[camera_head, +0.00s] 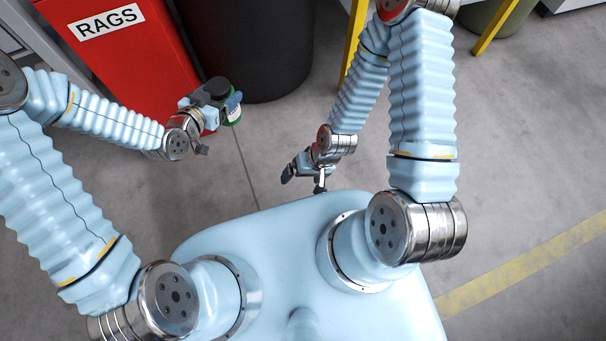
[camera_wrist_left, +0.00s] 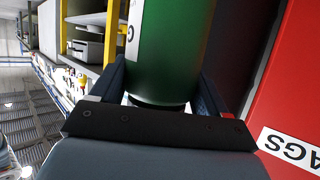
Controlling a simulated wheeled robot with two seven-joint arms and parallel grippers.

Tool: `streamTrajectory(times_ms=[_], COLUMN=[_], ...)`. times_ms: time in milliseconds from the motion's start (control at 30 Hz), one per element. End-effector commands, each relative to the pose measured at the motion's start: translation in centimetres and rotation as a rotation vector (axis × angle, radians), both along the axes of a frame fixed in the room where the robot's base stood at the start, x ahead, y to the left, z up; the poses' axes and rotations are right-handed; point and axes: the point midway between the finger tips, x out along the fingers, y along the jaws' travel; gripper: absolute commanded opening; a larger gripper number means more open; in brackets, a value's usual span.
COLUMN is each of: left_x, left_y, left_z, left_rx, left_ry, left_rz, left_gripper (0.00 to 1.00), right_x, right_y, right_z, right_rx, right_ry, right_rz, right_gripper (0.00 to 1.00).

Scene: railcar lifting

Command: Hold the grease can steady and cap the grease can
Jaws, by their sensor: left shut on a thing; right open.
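The green grease can (camera_head: 236,119) is in my left gripper (camera_head: 222,107), in front of the red rags bin. In the left wrist view the green can (camera_wrist_left: 170,50) stands between the two dark fingers, with a black band at its near end and part of a white label at its edge. A dark round part shows at the can in the head view; I cannot tell whether it is a cap. My right gripper (camera_head: 303,176) is open, low near the middle, well apart from the can. I see nothing between its fingers. No separate cap is clearly visible.
The red rags bin (camera_head: 128,75) and a black drum (camera_head: 250,45) stand behind the can. Yellow posts (camera_head: 352,45) rise behind my right arm. A shelf with a printer (camera_wrist_left: 88,48) shows in the left wrist view. Grey floor lies open between my arms.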

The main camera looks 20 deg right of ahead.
Motion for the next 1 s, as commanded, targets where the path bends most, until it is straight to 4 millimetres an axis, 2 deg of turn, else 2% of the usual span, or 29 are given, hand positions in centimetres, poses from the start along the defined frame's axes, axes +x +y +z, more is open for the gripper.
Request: streamTrajectory(times_ms=[267, 367, 467, 600, 700, 800, 900, 1000], left_x=[0.1, 0.3, 1.2, 2.2, 2.4, 2.2, 2.1, 2.1], left_y=[0.0, 0.6, 3.0, 8.3, 12.0, 14.5, 15.7, 15.9], left_z=[0.1, 0.2, 0.6, 1.3, 1.7, 2.0, 2.1, 2.2], left_rx=[-0.001, -0.003, -0.009, -0.014, -0.011, -0.004, -0.001, 0.0], left_ry=[-0.003, -0.001, 0.004, 0.007, 0.003, 0.0, -0.003, -0.003], left_rz=[0.001, 0.033, 0.147, 0.386, 0.541, 0.648, 0.696, 0.704], left_gripper=[0.0, 0.0, 0.0, 0.0, 0.0, 0.0, 0.0, 0.0], right_x=[-0.1, -0.1, -0.1, -0.1, -0.1, -0.1, -0.1, -0.1], right_y=[0.0, 0.0, 0.0, 0.0, 0.0, 0.0, 0.0, 0.0], right_z=[0.0, 0.0, 0.0, 0.0, 0.0, 0.0, 0.0, 0.0], right_rx=[-0.001, -0.001, -0.001, 0.0, 0.0, 0.0, 0.0, 0.0], right_ry=[0.003, 0.002, 0.002, 0.001, 0.001, 0.001, 0.001, 0.001], right_rz=[-0.003, -0.002, -0.001, -0.001, -0.001, -0.001, -0.001, 0.0], right_gripper=[0.95, 0.95, 0.95, 0.95, 0.95, 0.95, 0.95, 0.95])
